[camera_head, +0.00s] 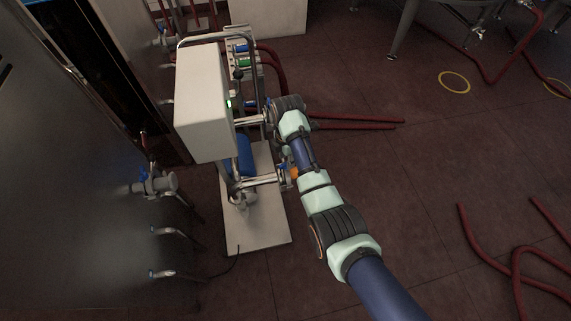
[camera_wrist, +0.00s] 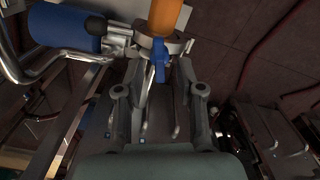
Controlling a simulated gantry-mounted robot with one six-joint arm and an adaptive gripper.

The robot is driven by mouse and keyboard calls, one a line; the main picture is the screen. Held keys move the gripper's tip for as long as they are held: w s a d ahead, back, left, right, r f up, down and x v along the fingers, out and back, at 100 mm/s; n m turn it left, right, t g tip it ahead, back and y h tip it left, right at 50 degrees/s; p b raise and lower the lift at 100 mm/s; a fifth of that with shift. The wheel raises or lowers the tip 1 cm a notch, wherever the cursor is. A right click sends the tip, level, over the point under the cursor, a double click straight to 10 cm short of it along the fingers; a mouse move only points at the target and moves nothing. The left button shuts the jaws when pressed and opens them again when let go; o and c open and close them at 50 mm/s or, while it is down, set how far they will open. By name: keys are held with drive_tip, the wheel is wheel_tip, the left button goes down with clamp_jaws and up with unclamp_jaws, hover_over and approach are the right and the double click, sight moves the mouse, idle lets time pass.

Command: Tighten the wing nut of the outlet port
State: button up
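In the wrist view, the blue wing nut (camera_wrist: 159,52) sits on a metal clamp (camera_wrist: 176,47) around the pipe joint of the outlet port. An orange piece (camera_wrist: 169,14) joins the clamp from above. My gripper (camera_wrist: 160,68) is open, with one finger on each side of the wing nut. I cannot tell whether either finger touches it. In the head view, a small blue part (camera_head: 283,167) and an orange piece (camera_head: 294,173) show at the end of the pump's pipe, beside my arm. My gripper is not clearly visible there.
The pump cart has a white box (camera_head: 203,100), a blue motor (camera_head: 245,155) and a pale base plate (camera_head: 262,228). A steel tank with valves (camera_head: 155,184) stands left.

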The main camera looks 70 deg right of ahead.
wheel_tip(320, 180, down, 2)
drive_tip(key=shift+f+b, duration=0.2)
drive_tip(key=shift+b, duration=0.15)
clamp_jaws()
